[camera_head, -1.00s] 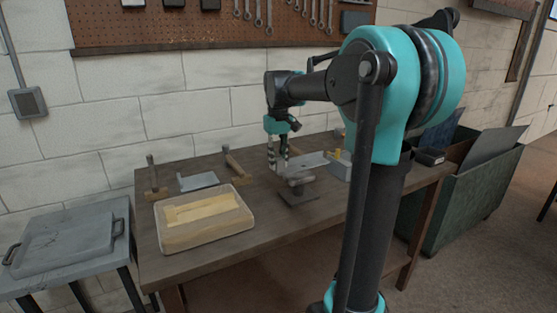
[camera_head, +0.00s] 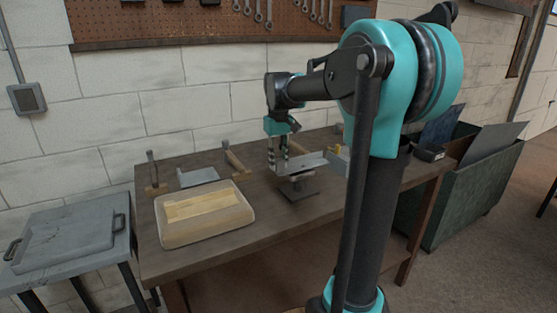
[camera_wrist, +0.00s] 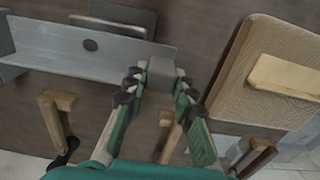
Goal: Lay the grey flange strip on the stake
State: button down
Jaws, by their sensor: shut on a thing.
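The grey flange strip (camera_head: 306,164) is an angled metal strip with a hole. My gripper (camera_head: 278,166) is shut on its left end in the head view. The stake (camera_head: 297,187) stands on the bench directly below the strip; its top is partly hidden by the strip. I cannot tell whether the strip touches it. In the wrist view my gripper (camera_wrist: 160,82) has its fingertips on one end of the strip (camera_wrist: 60,42), which extends to the left. Dark metal shows behind the strip there.
A pale tray (camera_head: 207,232) with a yellowish block lies left of the stake on the bench (camera_head: 265,238). A grey block (camera_head: 338,160) stands right of the strip.

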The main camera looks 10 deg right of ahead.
jog(key=shift+f, duration=0.3)
jog(key=c, duration=1.2)
grip_release()
jog(key=shift+r, duration=0.1)
